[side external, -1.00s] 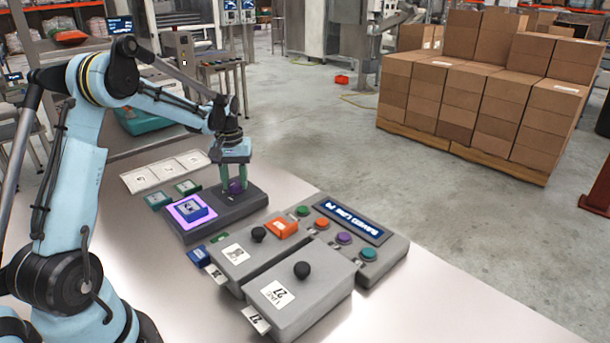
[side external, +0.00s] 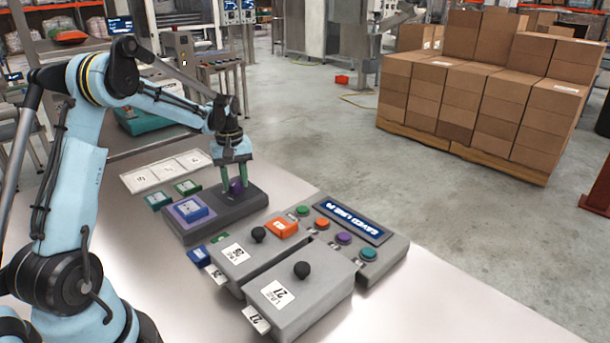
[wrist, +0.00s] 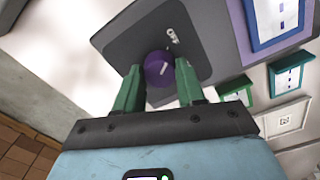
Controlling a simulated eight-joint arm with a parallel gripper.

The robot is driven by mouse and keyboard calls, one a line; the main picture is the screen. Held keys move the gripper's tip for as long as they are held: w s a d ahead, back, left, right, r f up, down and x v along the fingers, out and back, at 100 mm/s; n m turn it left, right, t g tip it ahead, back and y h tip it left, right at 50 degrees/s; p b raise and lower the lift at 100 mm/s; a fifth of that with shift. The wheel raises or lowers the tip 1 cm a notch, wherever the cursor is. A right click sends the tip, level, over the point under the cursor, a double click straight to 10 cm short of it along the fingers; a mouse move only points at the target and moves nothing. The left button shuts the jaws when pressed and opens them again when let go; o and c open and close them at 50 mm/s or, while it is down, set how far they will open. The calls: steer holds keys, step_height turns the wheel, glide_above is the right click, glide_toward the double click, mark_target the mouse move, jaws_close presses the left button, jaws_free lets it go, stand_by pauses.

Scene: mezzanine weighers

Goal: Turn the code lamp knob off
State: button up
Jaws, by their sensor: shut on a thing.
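The purple code lamp knob (side external: 236,186) stands on the right part of a dark grey box (side external: 227,201). My gripper (side external: 233,183) reaches down from above and is shut on the knob, with green fingers on opposite sides. The wrist view shows the knob (wrist: 158,68) between the fingertips (wrist: 158,76), with a pale mark on its face and the word OFF printed beside it. The lamp panel (side external: 178,217) on the left of the box looks dull grey-violet, unlit. A blue-framed tile (side external: 193,208) with a white code face lies on the panel.
Two grey weigher boxes with black knobs (side external: 258,234) (side external: 301,270) stand in front. A console (side external: 373,259) with coloured buttons and a display is at right. Green tiles (side external: 187,187) and a white tray (side external: 166,172) lie behind. The table's front right is clear.

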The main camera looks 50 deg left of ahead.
mark_target(235, 183)
steer(key=o, duration=1)
steer(key=shift+o, duration=0.2)
step_height(235, 183, up, 12)
steer(key=s+d+r+m+t+y, duration=0.1)
steer(key=s+d+r+m+t, duration=0.15)
steer(key=d+m, duration=0.75)
steer(key=s+d+f+m+t, duration=0.1)
steer(key=s+d+f+t, duration=0.1)
steer(key=s+d, duration=0.2)
steer(key=s+d+f+m+t+h, duration=0.1)
steer(key=s+d+f+m+t, duration=0.1)
steer(key=d, duration=0.9)
steer(key=shift+s+f+m+t, duration=0.35)
steer(key=shift+s+f, duration=0.1)
steer(key=shift+s, duration=0.6)
